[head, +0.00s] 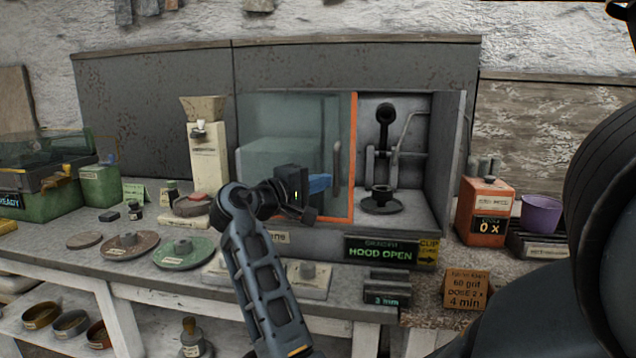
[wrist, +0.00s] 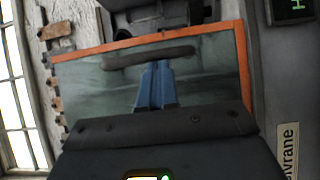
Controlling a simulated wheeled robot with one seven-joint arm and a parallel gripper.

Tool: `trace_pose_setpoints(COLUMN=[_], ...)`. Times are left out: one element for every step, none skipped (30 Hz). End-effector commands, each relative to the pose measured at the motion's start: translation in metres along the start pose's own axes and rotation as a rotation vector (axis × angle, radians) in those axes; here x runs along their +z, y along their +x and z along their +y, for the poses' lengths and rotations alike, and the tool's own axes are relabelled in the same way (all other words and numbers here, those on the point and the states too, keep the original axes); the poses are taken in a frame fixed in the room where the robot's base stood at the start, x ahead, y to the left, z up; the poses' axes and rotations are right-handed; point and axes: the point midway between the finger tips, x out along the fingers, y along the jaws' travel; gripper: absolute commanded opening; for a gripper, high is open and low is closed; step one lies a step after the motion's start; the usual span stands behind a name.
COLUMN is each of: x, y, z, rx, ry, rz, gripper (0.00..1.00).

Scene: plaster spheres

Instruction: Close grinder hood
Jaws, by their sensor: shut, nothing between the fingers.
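The grinder hood (head: 452,170) is a grey box on the bench. Its glass sliding door (head: 275,125), edged in orange, covers the left part; the right part is uncovered and shows a spindle with a dark round plate (head: 381,204). A sign (head: 382,252) reads HOOD OPEN. The door's upright handle (head: 337,163) is near its right edge. My gripper (head: 329,182) is shut and empty in front of the glass, just left of the handle. In the wrist view, my blue fingers (wrist: 156,68) point at the handle (wrist: 150,54); whether they touch cannot be told.
An orange box (head: 484,210) and a purple cup (head: 541,214) stand right of the hood. A cream dispenser (head: 208,155) and several discs, including a green plate (head: 184,254), lie to the left. Small labelled blocks stand along the bench's front edge.

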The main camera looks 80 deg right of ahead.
Motion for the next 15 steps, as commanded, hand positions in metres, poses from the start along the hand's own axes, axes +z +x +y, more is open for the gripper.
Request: trace_pose_setpoints(x=[0.003, 0.004, 0.008, 0.011, 0.016, 0.021, 0.027, 0.033, 0.042, 0.048, 0.056, 0.066, 0.073, 0.081, 0.09], y=[0.002, 0.003, 0.005, 0.008, 0.01, 0.014, 0.018, 0.021, 0.027, 0.032, 0.036, 0.043, 0.048, 0.053, 0.059], z=[0.001, 0.001, 0.002, 0.003, 0.003, 0.004, 0.004, 0.004, 0.005, 0.005, 0.006, 0.006, 0.006, 0.006, 0.006], rx=[0.0, 0.0, 0.0, 0.001, 0.001, 0.001, 0.001, 0.001, 0.001, 0.001, 0.002, 0.001, 0.001, 0.002, 0.001], ry=[-0.001, -0.001, -0.001, -0.001, -0.001, -0.002, -0.002, -0.003, -0.003, -0.003, -0.003, -0.003, -0.003, -0.004, -0.003], rz=[-0.001, -0.002, -0.003, -0.003, -0.003, -0.003, -0.003, -0.004, -0.005, -0.004, -0.004, -0.006, -0.006, -0.005, -0.005], gripper=[0.0, 0.0, 0.0, 0.0, 0.0, 0.0, 0.0, 0.0, 0.0, 0.0, 0.0, 0.0, 0.0, 0.0, 0.0])
